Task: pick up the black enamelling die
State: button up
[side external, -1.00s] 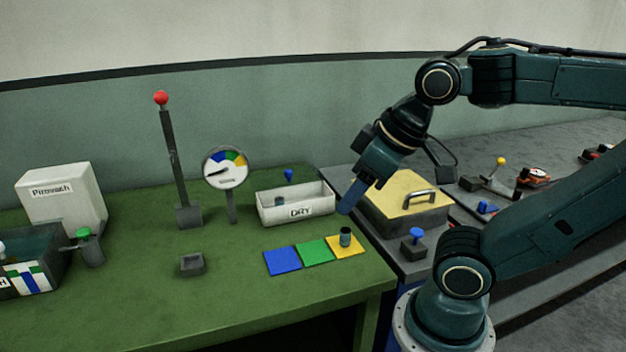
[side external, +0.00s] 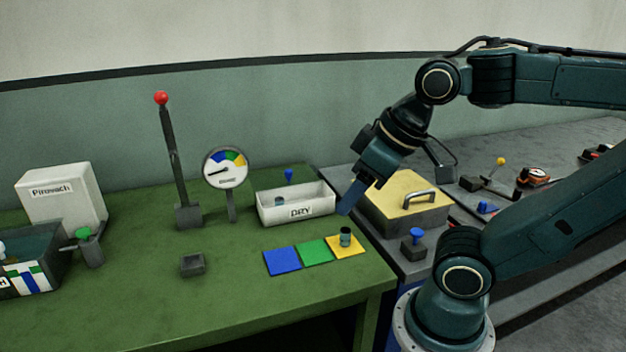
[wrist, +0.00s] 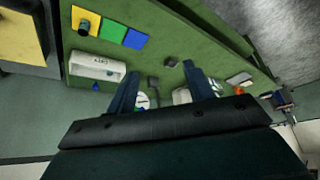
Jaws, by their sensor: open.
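A small dark cylinder with a pale bluish top (side external: 345,237) stands upright on the yellow square (side external: 358,251); it also shows in the wrist view (wrist: 84,27). A second small dark piece (side external: 279,202) is inside the white tray marked DRY (side external: 309,210), partly hidden by its wall. I cannot tell for certain which of them is the black enamelling die. My gripper (side external: 352,197) is open and empty, above the bench between the DRY tray and the yellow lid. In the wrist view its two fingers (wrist: 160,70) stand apart with nothing between them.
Green (side external: 316,252) and blue (side external: 282,261) squares lie beside the yellow one. A small dark box (side external: 192,264), a red-knobbed lever (side external: 174,160) and a dial gauge (side external: 225,168) stand left. The yellow lid with a handle (side external: 405,200) is right. The green bench's front is clear.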

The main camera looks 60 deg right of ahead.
jog(key=m+g, duration=0.6)
jog(key=m, duration=1.3)
send_over(346, 229)
notch_tip(346, 229, down, 13)
jog(key=shift+w+a+f, duration=0.1)
jog(key=shift+a+f, duration=0.05)
jog(key=shift+f, duration=2.1)
jog(key=shift+w+a+f, duration=0.1)
jog(key=shift+a+f, duration=0.05)
jog(key=shift+f, duration=2.05)
jog(key=shift+s+d+f, duration=0.1)
jog(key=shift+f, duration=1.2)
jog(key=shift+s+d+f, duration=0.1)
jog(key=shift+f, duration=1.2)
jog(key=c, duration=1.1)
